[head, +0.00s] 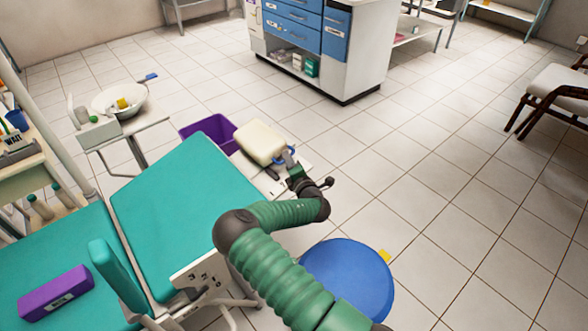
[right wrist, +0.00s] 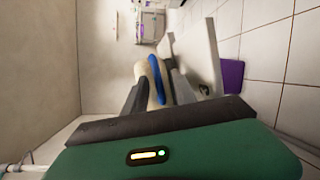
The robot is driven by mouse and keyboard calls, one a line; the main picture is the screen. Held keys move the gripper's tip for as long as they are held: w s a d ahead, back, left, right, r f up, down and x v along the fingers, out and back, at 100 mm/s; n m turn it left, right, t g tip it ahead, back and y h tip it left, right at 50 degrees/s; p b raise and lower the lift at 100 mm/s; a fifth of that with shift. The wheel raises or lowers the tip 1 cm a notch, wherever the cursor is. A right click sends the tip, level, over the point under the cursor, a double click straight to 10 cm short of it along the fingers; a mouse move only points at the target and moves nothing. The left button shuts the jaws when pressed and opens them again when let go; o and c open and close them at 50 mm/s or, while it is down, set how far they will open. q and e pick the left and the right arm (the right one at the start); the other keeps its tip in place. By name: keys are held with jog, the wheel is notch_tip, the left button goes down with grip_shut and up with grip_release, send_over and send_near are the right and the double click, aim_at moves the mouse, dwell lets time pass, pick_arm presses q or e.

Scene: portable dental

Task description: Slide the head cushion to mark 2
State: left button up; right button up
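The cream head cushion (head: 262,142) sits on a pale plate (head: 296,168) past the far end of the teal chair, with a blue loop (head: 285,153) at its near right side. My right gripper (head: 287,166) is at this loop. In the right wrist view the dark fingers (right wrist: 158,85) stand on either side of the blue loop (right wrist: 156,78) and a cream part; whether they press on them is unclear. I cannot make out mark 2. My left gripper is not in view.
A teal dental chair (head: 180,199) lies left of my right arm. A purple bin (head: 207,130) is beside the cushion, also in the right wrist view (right wrist: 232,76). A blue round stool (head: 350,280) is close below the arm. Open tiled floor lies to the right.

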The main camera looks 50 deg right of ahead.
jog(key=p+v, duration=0.3)
jog(key=v, duration=1.3)
jog(key=shift+s, duration=0.2)
jog(key=shift+a, duration=0.1)
notch_tip(320, 180, down, 5)
jog(key=a+m+g+h, duration=0.1)
jog(key=a+m+g, duration=0.1)
jog(key=m+g, duration=0.65)
jog(key=s+a+r+m+g+y, duration=0.1)
jog(key=a+r+m+y, duration=0.2)
jog(key=a, duration=0.7)
jog(key=s+a+m+g+y, duration=0.15)
jog(key=a+m+y, duration=0.3)
jog(key=a, duration=0.55)
jog(key=s+a+r+g, duration=0.1)
jog(key=s+a+r, duration=0.5)
jog(key=a, duration=0.1)
notch_tip(320, 180, up, 18)
jog(key=p, duration=1.8)
jog(key=shift+s+a+r+y, duration=0.2)
jog(key=shift+s+y, duration=0.15)
jog(key=shift+s, duration=0.05)
